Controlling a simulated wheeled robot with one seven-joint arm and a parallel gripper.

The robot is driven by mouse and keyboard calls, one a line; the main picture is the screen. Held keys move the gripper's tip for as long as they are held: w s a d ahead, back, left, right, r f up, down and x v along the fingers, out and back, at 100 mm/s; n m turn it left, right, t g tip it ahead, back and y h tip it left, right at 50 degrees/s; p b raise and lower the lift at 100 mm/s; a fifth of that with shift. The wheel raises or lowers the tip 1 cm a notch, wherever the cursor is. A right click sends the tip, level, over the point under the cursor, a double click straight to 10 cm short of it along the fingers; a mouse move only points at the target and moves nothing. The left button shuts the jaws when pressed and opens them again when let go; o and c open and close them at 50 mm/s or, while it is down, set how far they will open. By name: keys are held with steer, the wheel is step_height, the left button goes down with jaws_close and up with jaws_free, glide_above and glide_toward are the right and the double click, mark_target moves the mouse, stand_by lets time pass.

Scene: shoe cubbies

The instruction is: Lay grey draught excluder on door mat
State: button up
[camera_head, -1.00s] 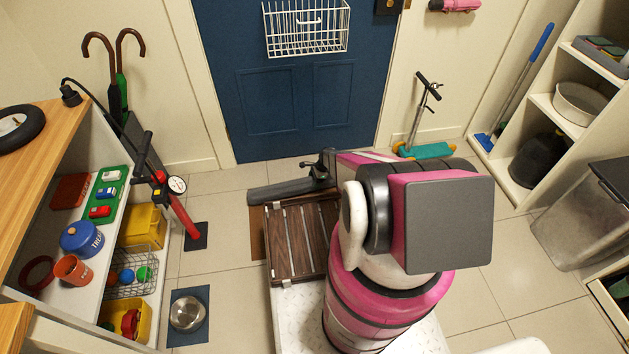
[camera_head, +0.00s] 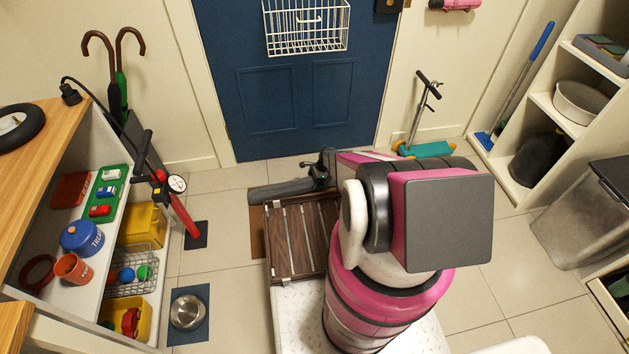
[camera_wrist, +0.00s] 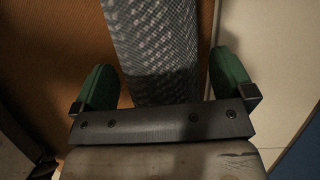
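The grey draught excluder (camera_head: 282,189) lies across the far edge of the brown door mat (camera_head: 257,236), in front of the blue door. In the wrist view the speckled grey excluder (camera_wrist: 155,40) passes between my green fingers, with the orange-brown mat (camera_wrist: 45,40) under and beside it. My gripper (camera_head: 320,179) is low at the excluder's right part. In the wrist view my gripper (camera_wrist: 163,75) is open around it, with narrow gaps at its sides. My arm hides the excluder's right end, and much of the mat is covered from view.
The blue door (camera_head: 300,100) with a white wire basket (camera_head: 307,28) stands behind. A scooter (camera_head: 425,130) is at the right, and a red pump (camera_head: 180,210) and a metal bowl on a blue mat (camera_head: 187,312) are at the left. Tiles between are clear.

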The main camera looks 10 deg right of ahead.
steer(key=v, duration=1.1)
steer(key=shift+a, duration=0.1)
steer(key=s+a+r+n+h, duration=0.1)
steer(key=s+r+n, duration=0.4)
steer(key=r, duration=0.8)
steer(key=s+a+r+n+h, duration=0.1)
steer(key=s+r+n, duration=0.5)
steer(key=r, duration=0.8)
steer(key=s+a+r+n+h, duration=0.2)
steer(key=s+r+n, duration=0.3)
steer(key=s+r, duration=0.5)
step_height(320, 180, up, 3)
steer(key=shift+s+r+n+h, duration=0.2)
steer(key=shift+s+n+h, duration=0.1)
steer(key=shift+s+n, duration=0.1)
